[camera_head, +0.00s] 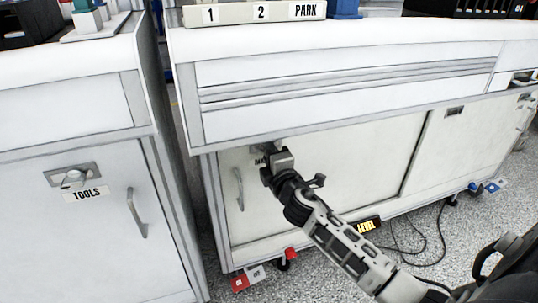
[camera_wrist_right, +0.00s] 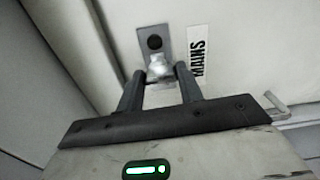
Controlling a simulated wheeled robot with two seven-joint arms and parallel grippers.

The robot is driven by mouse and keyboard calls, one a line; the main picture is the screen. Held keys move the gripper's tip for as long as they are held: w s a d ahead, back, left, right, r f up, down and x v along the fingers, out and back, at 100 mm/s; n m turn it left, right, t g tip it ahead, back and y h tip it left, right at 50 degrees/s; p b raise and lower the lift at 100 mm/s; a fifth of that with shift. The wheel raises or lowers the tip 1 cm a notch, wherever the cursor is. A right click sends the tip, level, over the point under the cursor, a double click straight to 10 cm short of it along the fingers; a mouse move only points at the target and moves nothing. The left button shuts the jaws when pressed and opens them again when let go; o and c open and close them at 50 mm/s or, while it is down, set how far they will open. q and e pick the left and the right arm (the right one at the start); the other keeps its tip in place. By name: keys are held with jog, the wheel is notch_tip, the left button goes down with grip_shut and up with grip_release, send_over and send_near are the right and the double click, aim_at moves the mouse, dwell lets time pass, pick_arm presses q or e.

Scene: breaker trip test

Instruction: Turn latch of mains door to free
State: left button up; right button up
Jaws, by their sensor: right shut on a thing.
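The mains door (camera_head: 350,175) is the white cabinet door under the middle bench, and it looks shut. Its latch (camera_wrist_right: 158,68) shows in the right wrist view as a metal knob on a grey plate, beside the MAINS label (camera_wrist_right: 198,52). My right gripper (camera_wrist_right: 159,74) is shut on the latch knob, one dark finger on each side. In the head view the right gripper (camera_head: 270,163) is at the door's upper left and hides the latch and most of the label. The turn angle of the knob is hard to tell. My left gripper is not in view.
The door's bar handle (camera_head: 239,188) is just left of the gripper. A TOOLS cabinet (camera_head: 85,235) with its own latch (camera_head: 73,178) stands at left across a narrow gap. A labelled rail (camera_head: 255,13) is on the bench top. A yellow-lit device (camera_head: 366,226) and cables lie below.

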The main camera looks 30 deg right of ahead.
jog(key=shift+m, duration=0.3)
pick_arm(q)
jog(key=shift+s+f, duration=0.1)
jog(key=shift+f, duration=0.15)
pick_arm(e)
jog(key=o, duration=1)
pick_arm(q)
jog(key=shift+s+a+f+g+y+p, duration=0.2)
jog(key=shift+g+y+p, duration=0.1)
jog(key=shift+p, duration=0.25)
pick_arm(e)
jog(key=v, duration=1.6)
jog(key=shift+a, duration=0.15)
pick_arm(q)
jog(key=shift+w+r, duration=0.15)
pick_arm(e)
jog(key=shift+w, duration=0.1)
